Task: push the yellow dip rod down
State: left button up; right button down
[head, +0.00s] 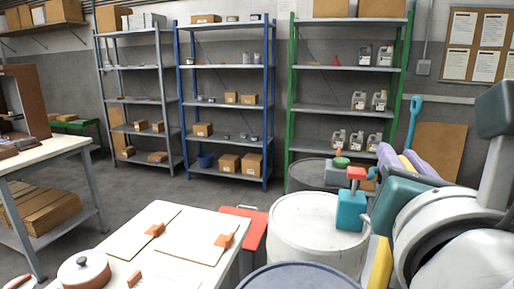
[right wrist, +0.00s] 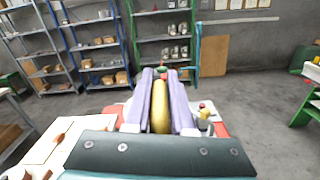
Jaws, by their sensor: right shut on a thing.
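My right gripper (head: 404,159) is at the right of the head view, with purple fingers on a large grey and teal arm. In the right wrist view the two fingers (right wrist: 160,78) are shut on a long yellow piece (right wrist: 160,108), which looks like the yellow dip rod. It lies between them, pointing away from the wrist. In the head view a little of the yellow shows between the fingers, and a yellow strip (head: 380,266) shows below the arm. I cannot tell whether they are one thing. The rod's lower end is hidden. My left gripper is in neither view.
A pale drum (head: 300,235) stands left of my right arm, with a teal, red-topped thing (head: 351,208) at its edge. A darker drum (head: 312,174) stands behind, a blue-grey one (head: 298,278) in front. A red bin (head: 253,235) and white table (head: 150,255) are left. Open floor lies beyond.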

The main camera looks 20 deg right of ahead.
notch_tip(320, 180, down, 28)
jog(key=b, duration=2)
jog(key=shift+f+b, duration=0.2)
jog(key=shift+b, duration=0.15)
jog(key=shift+f+b, duration=0.3)
jog(key=shift+f, duration=0.2)
jog(key=c, duration=1.2)
grip_release()
jog(key=shift+f, duration=0.1)
jog(key=o, duration=0.4)
jog(key=shift+r, duration=0.2)
jog(key=shift+a, duration=0.1)
